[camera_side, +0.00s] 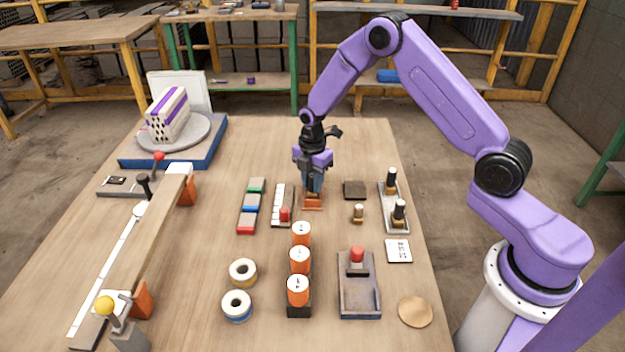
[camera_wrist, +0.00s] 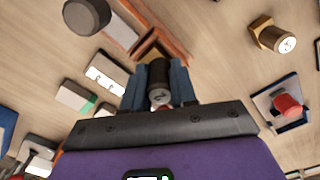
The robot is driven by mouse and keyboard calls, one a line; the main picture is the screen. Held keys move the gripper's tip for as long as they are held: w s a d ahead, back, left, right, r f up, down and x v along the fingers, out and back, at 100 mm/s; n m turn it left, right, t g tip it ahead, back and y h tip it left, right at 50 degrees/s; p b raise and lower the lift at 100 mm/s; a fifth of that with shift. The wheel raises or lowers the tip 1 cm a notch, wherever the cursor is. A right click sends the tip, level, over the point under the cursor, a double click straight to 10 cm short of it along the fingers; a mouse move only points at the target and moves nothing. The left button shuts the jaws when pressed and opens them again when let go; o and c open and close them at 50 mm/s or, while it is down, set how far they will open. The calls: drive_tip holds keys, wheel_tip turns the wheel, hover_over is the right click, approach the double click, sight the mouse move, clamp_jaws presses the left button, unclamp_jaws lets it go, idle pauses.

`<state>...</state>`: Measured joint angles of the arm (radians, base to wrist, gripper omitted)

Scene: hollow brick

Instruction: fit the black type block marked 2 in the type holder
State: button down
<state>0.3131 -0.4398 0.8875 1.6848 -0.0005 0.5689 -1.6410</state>
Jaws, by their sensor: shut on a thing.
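My gripper (camera_side: 313,184) points down at the middle of the table, over a small orange-brown holder (camera_side: 312,203) that looks like the type holder. In the wrist view my gripper (camera_wrist: 160,84) is shut on a black round-topped type block (camera_wrist: 159,72). A pale mark on its near end is too small to read surely. The holder's brown walls (camera_wrist: 172,32) show just beyond the block. The fingers hide the block in the side view. I cannot tell whether its lower end is inside the holder or just above it.
Right of the holder are a dark square pad (camera_side: 354,190), a small brass piece (camera_side: 358,213) and a tray (camera_side: 388,212) with two black-topped pieces. A tile strip (camera_side: 278,195) stands close left. Orange cylinders (camera_side: 299,260) stand in front.

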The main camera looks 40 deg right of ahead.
idle(0.3)
drive_tip(key=c, duration=0.8)
unclamp_jaws()
wheel_tip(320, 180, up, 17)
drive_tip(key=shift+r, duration=0.2)
drive_tip(key=shift+a, duration=0.1)
